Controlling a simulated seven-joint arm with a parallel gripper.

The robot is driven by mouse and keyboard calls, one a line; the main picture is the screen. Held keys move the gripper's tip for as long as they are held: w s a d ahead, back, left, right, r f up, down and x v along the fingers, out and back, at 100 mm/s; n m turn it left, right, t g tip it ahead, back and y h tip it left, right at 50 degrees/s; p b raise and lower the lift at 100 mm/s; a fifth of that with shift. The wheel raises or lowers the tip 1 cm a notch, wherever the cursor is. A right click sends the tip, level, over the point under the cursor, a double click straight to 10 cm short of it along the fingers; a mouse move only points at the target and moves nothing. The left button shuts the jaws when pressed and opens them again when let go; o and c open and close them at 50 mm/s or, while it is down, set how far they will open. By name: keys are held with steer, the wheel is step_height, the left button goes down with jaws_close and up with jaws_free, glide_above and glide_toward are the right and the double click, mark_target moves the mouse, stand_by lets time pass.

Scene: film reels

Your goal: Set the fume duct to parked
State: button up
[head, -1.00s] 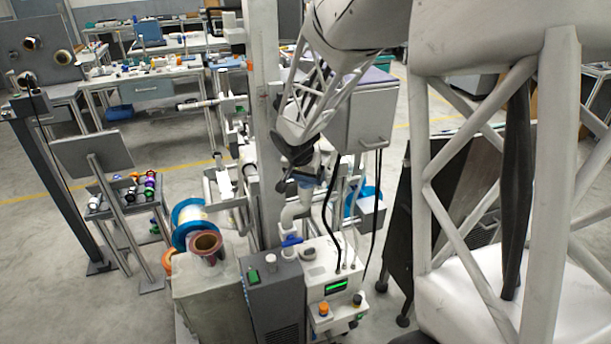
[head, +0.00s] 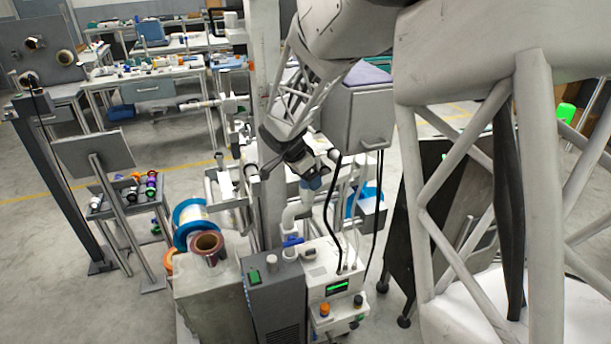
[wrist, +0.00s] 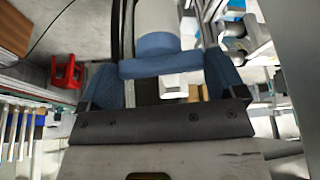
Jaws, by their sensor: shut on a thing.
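The fume duct (head: 293,215) is a white bent pipe that rises behind the grey and white machine boxes in the head view. Its upper end has a blue collar (head: 312,184). My gripper (head: 308,172) is at this upper end. In the wrist view my gripper (wrist: 163,82) has its two blue-padded fingers on either side of a blue bar (wrist: 160,67), shut on it. The white duct end (wrist: 158,15) shows just beyond the bar. Part of the duct's upper end is hidden by my gripper in the head view.
A grey cabinet (head: 352,115) stands just right of my gripper, with black cables hanging below it. A tall grey post (head: 265,60) stands close on the left. A white machine with a green display (head: 337,288) stands below. A blue-rimmed reel (head: 190,222) is at lower left.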

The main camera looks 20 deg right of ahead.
stand_by(0.4)
steer(key=o, duration=1)
steer(key=shift+r, duration=0.1)
steer(key=shift+v, duration=0.9)
steer(key=s+a+r, duration=0.1)
steer(key=a, duration=0.5)
steer(key=s+a+r, duration=0.1)
steer(key=s+a, duration=0.1)
steer(key=a, duration=0.4)
steer(key=shift+a+r, duration=0.4)
